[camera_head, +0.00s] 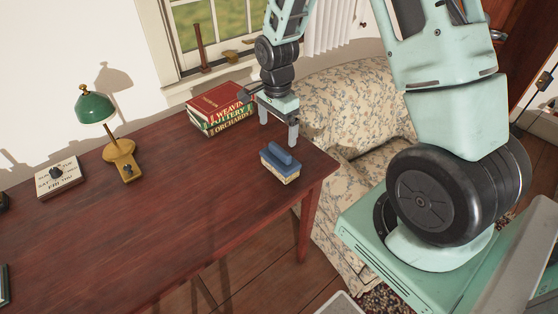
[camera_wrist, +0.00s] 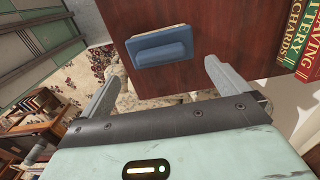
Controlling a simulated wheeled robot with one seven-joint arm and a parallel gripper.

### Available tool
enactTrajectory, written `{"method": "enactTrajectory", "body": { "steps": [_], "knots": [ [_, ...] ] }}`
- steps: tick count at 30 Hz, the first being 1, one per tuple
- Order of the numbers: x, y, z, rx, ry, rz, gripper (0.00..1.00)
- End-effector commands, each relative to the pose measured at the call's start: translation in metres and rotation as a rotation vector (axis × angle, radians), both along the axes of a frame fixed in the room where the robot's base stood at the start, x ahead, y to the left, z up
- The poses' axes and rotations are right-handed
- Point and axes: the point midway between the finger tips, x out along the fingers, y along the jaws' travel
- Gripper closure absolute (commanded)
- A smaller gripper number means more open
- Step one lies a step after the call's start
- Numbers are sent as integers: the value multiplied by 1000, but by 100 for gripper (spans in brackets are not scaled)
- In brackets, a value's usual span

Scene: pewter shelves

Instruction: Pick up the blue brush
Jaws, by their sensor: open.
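The blue brush (camera_head: 280,162) lies on the dark red wooden table (camera_head: 170,215), near the table's right corner. It has a blue back with a raised grip and pale bristles facing down. In the wrist view the blue brush (camera_wrist: 160,47) shows beyond the fingertips, near the table edge. My gripper (camera_head: 278,133) is open and empty. It hangs just behind and above the brush in the head view, pointing down. In the wrist view my gripper (camera_wrist: 160,78) has its two grey fingers spread wide, with neither touching the brush.
Stacked books (camera_head: 220,110) stand close left of my gripper. A floral armchair (camera_head: 350,110) is beyond the table's right end. The middle of the table is clear.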

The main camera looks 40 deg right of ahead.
Motion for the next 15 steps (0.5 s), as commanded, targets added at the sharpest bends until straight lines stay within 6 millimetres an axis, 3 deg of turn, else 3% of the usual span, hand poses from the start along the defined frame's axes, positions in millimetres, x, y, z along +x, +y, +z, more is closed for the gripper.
{"method": "enactTrajectory", "body": {
  "steps": [6, 15],
  "knots": [
    [0, 0, -33, 0, 2, 2, 0],
    [-1, -4, -53, 1, 4, 1, 0]
  ]
}}
